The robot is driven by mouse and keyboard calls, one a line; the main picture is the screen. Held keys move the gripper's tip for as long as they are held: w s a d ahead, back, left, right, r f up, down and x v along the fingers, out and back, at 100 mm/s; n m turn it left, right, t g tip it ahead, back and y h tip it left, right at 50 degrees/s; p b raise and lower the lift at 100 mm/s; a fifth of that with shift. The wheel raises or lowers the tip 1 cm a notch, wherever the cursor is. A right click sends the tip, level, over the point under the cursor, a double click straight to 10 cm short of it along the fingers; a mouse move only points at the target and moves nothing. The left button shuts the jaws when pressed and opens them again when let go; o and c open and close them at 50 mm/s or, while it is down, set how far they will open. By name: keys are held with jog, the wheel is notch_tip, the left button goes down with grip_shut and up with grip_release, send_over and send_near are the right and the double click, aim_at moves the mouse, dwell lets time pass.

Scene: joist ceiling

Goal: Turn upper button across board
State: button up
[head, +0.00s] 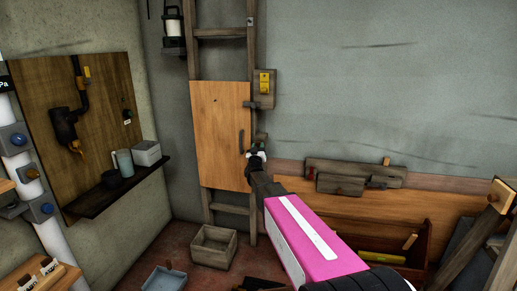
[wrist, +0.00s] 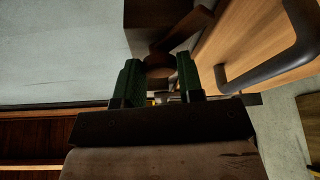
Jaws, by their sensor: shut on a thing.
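The orange-brown board (head: 215,125) stands upright against the ladder-like frame, with a dark bar handle (head: 241,141) near its right edge. The handle also shows at the right in the wrist view (wrist: 265,72). A small dark wooden button (head: 250,104) lies level at the board's right edge, above the handle. My gripper (head: 256,153) is beside the board's right edge, below that button. In the wrist view its green fingers (wrist: 158,82) are closed around a brown round-ended wooden piece (wrist: 158,62). I cannot tell which button this is; the fingers hide its end.
A yellow switch (head: 265,82) is on a wooden plate above my gripper. A wooden crate (head: 213,246) stands on the floor below the board. A dark shelf (head: 115,192) with containers is at the left. A rack of planks (head: 355,176) is on the right wall.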

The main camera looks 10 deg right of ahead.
jog(key=m+g+h, duration=0.1)
jog(key=m+h, duration=0.1)
jog(key=m, duration=0.2)
jog(key=m+g+h, duration=0.1)
jog(key=m+h, duration=0.1)
jog(key=m, duration=0.2)
jog(key=shift+w+a, duration=0.1)
jog(key=shift+a, duration=0.1)
jog(key=m+g+h, duration=0.1)
jog(key=m, duration=0.1)
jog(key=m+g+h, duration=0.1)
jog(key=m, duration=0.2)
jog(key=m+g, duration=0.1)
jog(key=m, duration=0.2)
jog(key=shift+a+h, duration=0.15)
jog(key=shift+h, duration=0.25)
jog(key=shift+m, duration=0.3)
jog(key=o, duration=0.9)
jog(key=v, duration=1)
jog(key=shift+s+a, duration=0.2)
jog(key=shift+s, duration=0.15)
jog(key=shift+y, duration=0.4)
